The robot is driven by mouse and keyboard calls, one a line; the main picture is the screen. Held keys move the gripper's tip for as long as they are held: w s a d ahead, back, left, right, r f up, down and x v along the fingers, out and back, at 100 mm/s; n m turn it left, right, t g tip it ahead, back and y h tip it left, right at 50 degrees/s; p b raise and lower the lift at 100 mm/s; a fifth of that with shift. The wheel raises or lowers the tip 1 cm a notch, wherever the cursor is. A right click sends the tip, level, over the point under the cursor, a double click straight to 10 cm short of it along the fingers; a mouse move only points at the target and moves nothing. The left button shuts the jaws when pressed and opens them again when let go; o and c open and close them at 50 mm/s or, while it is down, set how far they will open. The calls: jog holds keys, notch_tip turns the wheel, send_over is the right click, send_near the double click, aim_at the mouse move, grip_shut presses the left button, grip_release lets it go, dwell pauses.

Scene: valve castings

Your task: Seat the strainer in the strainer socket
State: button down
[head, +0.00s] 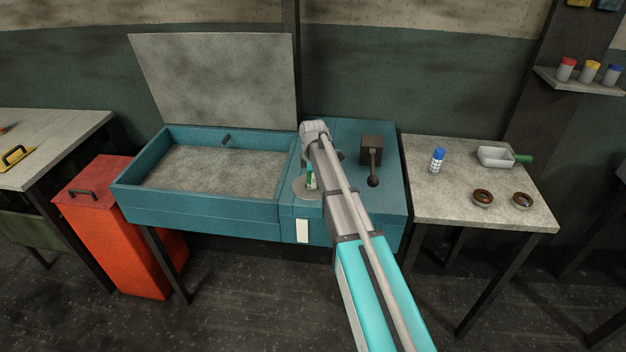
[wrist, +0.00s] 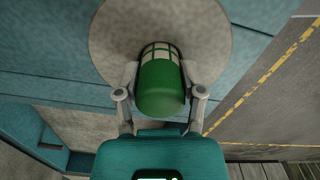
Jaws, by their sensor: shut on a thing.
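The strainer (wrist: 160,85), a green-capped cylinder with a pale barred cage, is between the fingers of my gripper (wrist: 159,74), which is shut on it. Its green end faces the wrist camera and its caged end points away, towards a round grey disc (wrist: 112,33). I cannot tell whether the strainer touches the disc. In the head view the strainer (head: 310,178) shows in part beside my arm, over the disc (head: 301,190) on the teal bench. My arm hides much of it there. The strainer hides the middle of the disc, and I cannot make out a socket opening.
A dark block with a ball-ended lever (head: 373,160) stands right of my arm. A teal sand tray (head: 200,208) with a raised lid lies left. The right table holds a blue-capped bottle (head: 437,161), two brown rings and a green-handled scoop (head: 496,156).

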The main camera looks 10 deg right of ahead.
jog(key=shift+f+b, duration=0.3)
jog(key=shift+f, duration=0.05)
jog(key=shift+c, duration=0.6)
grip_release()
jog(key=shift+r, duration=0.25)
notch_tip(320, 180, up, 12)
jog(key=p, duration=1.2)
jog(key=shift+f, duration=0.25)
jog(key=shift+s, duration=0.1)
jog(key=s+d+f+m+b, duration=0.1)
jog(key=s+m, duration=1.6)
jog(key=s, duration=1.2)
